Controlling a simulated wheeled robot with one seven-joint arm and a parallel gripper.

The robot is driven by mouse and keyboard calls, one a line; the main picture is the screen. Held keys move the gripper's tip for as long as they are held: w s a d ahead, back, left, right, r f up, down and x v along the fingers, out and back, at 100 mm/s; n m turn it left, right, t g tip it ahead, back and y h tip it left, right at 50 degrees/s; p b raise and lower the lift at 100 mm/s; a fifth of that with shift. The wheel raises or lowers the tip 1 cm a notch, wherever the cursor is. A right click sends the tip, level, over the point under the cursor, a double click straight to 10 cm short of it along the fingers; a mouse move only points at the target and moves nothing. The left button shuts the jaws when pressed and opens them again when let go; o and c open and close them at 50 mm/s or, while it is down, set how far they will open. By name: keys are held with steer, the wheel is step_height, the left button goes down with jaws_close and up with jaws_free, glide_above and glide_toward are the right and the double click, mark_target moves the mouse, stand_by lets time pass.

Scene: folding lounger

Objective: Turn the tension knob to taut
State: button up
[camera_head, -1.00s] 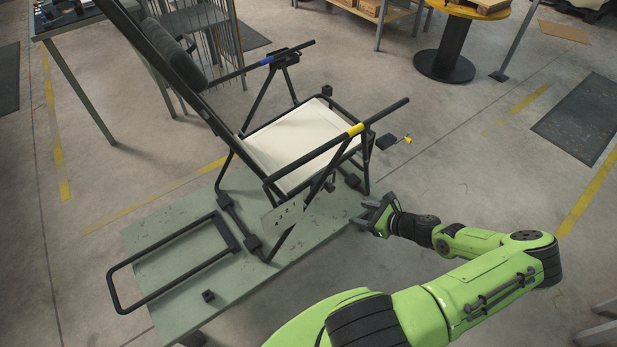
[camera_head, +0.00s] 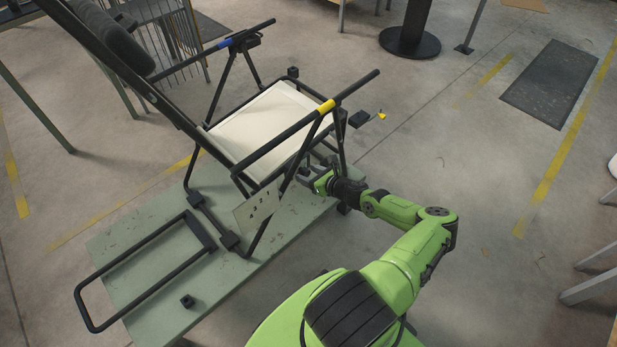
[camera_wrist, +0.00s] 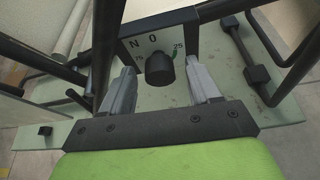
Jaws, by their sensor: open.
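I cannot tell which mark the knob points to. My gripper (camera_wrist: 161,76) is open, with one finger on each side of the knob; contact is not clear. In the head view my gripper (camera_head: 315,180) is beside the near front leg of the folding lounger (camera_head: 255,118), low under its yellow-banded armrest. The knob cannot be made out there.
The lounger stands on a green platform (camera_head: 135,235). A small yellow-tipped part (camera_head: 381,116) juts out at the right.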

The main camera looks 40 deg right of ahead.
steer(key=shift+w+f, duration=0.1)
steer(key=shift+w, duration=0.2)
steer(key=shift+c, duration=0.3)
steer(key=c, duration=1)
